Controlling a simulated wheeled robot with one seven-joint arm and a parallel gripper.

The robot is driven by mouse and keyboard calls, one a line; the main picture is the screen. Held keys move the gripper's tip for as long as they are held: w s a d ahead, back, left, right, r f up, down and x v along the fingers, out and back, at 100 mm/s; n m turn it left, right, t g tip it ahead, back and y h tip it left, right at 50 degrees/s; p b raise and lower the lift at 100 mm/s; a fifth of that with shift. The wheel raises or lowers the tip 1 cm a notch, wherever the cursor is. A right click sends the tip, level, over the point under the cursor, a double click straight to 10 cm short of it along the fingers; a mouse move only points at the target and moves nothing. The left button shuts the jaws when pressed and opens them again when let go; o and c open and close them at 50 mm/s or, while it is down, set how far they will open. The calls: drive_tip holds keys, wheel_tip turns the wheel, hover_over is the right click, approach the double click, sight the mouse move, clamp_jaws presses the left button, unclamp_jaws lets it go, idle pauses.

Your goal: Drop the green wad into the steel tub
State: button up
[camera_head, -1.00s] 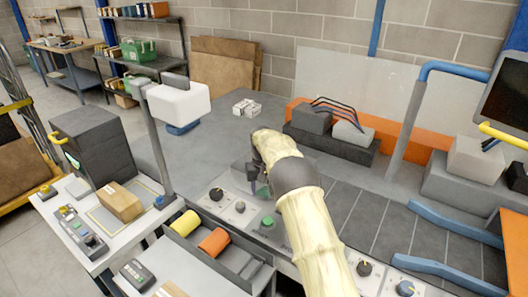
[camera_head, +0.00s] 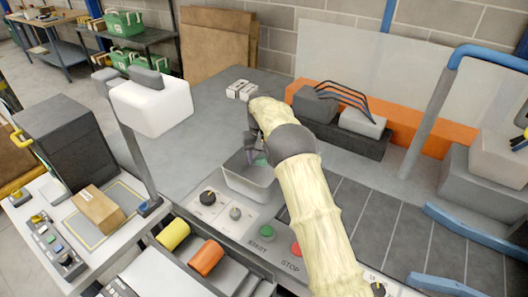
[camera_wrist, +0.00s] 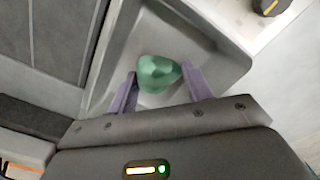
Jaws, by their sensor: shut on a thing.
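The green wad (camera_wrist: 160,73) is a crumpled, shiny lump between the two purple fingers of my gripper (camera_wrist: 158,84) in the wrist view. My gripper is shut on it. In the wrist view the steel tub (camera_wrist: 215,48), a grey rectangular tub with sloped walls, lies behind the wad. In the head view the tub (camera_head: 247,187) stands on the grey counter, and my gripper (camera_head: 256,158) is over it. Only a bit of the green wad (camera_head: 261,160) shows there, partly hidden by my gripper and arm. The exact height of the wad over the tub floor is hard to tell.
A control panel with knobs and a green START button (camera_head: 267,232) is in front of the tub. Yellow (camera_head: 173,234) and orange (camera_head: 206,257) rolls lie in a tray at front left. White blocks (camera_head: 243,90) stand behind. A ribbed belt (camera_head: 375,225) is to the right.

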sight(260, 177)
drive_tip(key=shift+s, duration=0.15)
drive_tip(key=f, duration=0.3)
drive_tip(key=f+p, duration=0.1)
drive_tip(key=f, duration=0.1)
drive_tip(key=shift+w+f+p, duration=0.2)
drive_tip(key=shift+f+p, duration=0.1)
drive_tip(key=shift+f, duration=0.1)
drive_tip(key=shift+a+f, duration=0.2)
drive_tip(key=shift+f, duration=0.05)
drive_tip(key=shift+s, duration=0.15)
drive_tip(key=shift+d, duration=0.2)
drive_tip(key=shift+d+f, duration=0.1)
drive_tip(key=shift+f, duration=0.15)
wheel_tip(260, 177, down, 3)
drive_tip(key=shift+r+p, duration=0.1)
drive_tip(key=shift+p, duration=0.5)
drive_tip(key=shift+f, duration=0.2)
drive_tip(key=shift+f, duration=0.1)
